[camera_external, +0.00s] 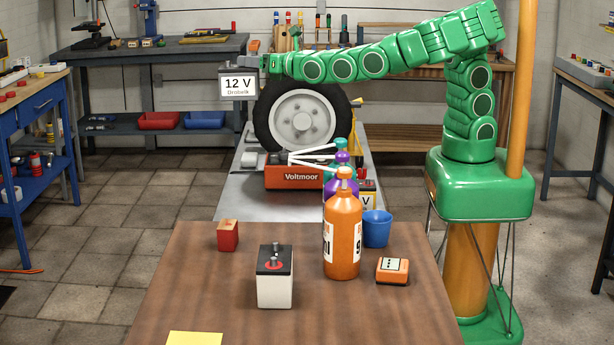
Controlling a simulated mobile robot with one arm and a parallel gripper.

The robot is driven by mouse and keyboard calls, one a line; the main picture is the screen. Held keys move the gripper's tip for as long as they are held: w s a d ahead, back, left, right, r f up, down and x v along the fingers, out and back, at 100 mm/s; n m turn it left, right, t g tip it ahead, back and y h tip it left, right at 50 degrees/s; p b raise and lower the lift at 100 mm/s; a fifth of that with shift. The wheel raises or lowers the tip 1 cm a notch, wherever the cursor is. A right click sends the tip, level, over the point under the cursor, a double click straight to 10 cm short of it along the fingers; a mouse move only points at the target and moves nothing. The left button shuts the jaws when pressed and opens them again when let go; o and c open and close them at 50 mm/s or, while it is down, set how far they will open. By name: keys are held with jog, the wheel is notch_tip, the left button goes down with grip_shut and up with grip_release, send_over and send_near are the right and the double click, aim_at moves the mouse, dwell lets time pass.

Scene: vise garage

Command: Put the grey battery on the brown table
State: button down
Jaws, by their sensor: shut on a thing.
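The grey battery (239,105) has a white label reading "12 V". It hangs upright in the air at the upper left, at the end of my outstretched green arm. My gripper (262,64) is shut on it at its upper right side; the fingers are small and partly hidden here. The brown table (190,290) stands in the foreground, lower and nearer to the camera than the battery.
On the brown table are a white battery (275,290), a red block (228,236), an orange bottle (343,235) with others behind, a blue cup (377,228), an orange meter (392,270) and a yellow sheet (194,338). A wheel (302,119) stands behind.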

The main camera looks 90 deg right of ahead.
jog(key=s+a+f+n+y, duration=0.1)
jog(key=a+n+y, duration=0.15)
jog(key=a, duration=1.05)
jog(key=s+a+n+t+y, duration=0.15)
jog(key=a+y, duration=0.25)
jog(key=a, duration=0.8)
jog(key=s+a+f+n+y, duration=0.1)
jog(key=a+n+y, duration=0.25)
jog(key=a, duration=0.95)
jog(key=s+a+r+n+g+y, duration=0.1)
jog(key=s+a+n+g+y, duration=0.3)
jog(key=s+a, duration=0.95)
jog(key=s+a+n+y, duration=0.2)
jog(key=s+a+y, duration=0.4)
jog(key=s+a, duration=0.7)
jog(key=w+a+f, duration=0.1)
jog(key=f, duration=1.1)
jog(key=w+a+f, duration=0.2)
jog(key=f, duration=1)
jog(key=shift+w+a+f, duration=0.15)
jog(key=shift+w+f, duration=0.1)
jog(key=shift+f, duration=0.1)
jog(key=shift+c, duration=1.9)
grip_release()
jog(key=shift+f, duration=0.1)
